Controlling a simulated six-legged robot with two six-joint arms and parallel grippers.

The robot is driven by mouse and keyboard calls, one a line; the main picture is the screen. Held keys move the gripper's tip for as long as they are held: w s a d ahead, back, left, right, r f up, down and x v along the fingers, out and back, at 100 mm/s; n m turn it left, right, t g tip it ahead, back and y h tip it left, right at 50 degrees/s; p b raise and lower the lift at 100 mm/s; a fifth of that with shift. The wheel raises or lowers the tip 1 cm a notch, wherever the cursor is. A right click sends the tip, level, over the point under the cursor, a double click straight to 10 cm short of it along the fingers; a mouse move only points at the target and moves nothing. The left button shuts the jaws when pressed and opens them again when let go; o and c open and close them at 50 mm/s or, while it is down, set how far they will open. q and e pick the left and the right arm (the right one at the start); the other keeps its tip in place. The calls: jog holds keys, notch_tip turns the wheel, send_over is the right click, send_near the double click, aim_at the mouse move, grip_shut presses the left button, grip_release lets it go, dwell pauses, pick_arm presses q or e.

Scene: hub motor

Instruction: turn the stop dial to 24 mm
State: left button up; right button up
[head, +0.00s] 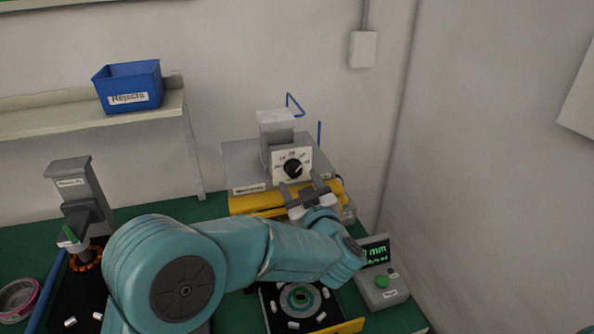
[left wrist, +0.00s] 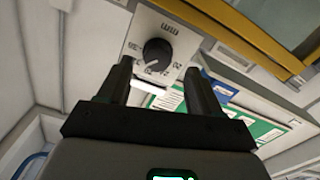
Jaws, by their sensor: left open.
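The stop dial (head: 293,168) is a black round knob on a white scale plate (head: 281,178), on the front of a grey machine. In the left wrist view the knob (left wrist: 157,53) shows with a pale pointer mark; the scale is tilted and its numbers are too small to read surely. My left gripper (head: 303,185) is open just in front of and below the dial. In the left wrist view the fingertips of my left gripper (left wrist: 157,70) stand on either side of the knob, apart from it as far as I can tell. My right gripper is not in view.
The grey machine (head: 240,160) has a yellow bar (head: 245,204) below the dial. A grey display box (head: 382,285) with a green button stands at the right. A press (head: 75,190) stands at the left. A blue rejects bin (head: 130,85) sits on the shelf.

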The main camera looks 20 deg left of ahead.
aim_at(297, 172)
pick_arm(q)
jog(key=x, duration=0.3)
jog(key=shift+w+d+f+p, duration=0.1)
jog(key=shift+w+f+p, duration=0.15)
jog(key=shift+w, duration=0.25)
jog(key=shift+s+r, duration=0.25)
jog(key=shift+s, duration=0.1)
jog(key=shift+w+f, duration=0.15)
jog(key=c, duration=1)
jog(key=shift+f+n+b, duration=0.15)
jog(key=shift+n+b, duration=0.25)
jog(key=shift+b, duration=0.35)
jog(key=shift+c, duration=0.2)
jog(key=n+b, duration=0.9)
jog(key=b, duration=0.2)
jog(key=shift+d, duration=0.1)
jog(key=n+b, duration=0.3)
jog(key=n, duration=0.1)
jog(key=shift+w+b, duration=0.1)
jog(key=shift+b, duration=0.2)
jog(key=shift+r+n+b, duration=0.35)
jog(key=shift+n+b, duration=0.25)
jog(key=shift+n, duration=0.4)
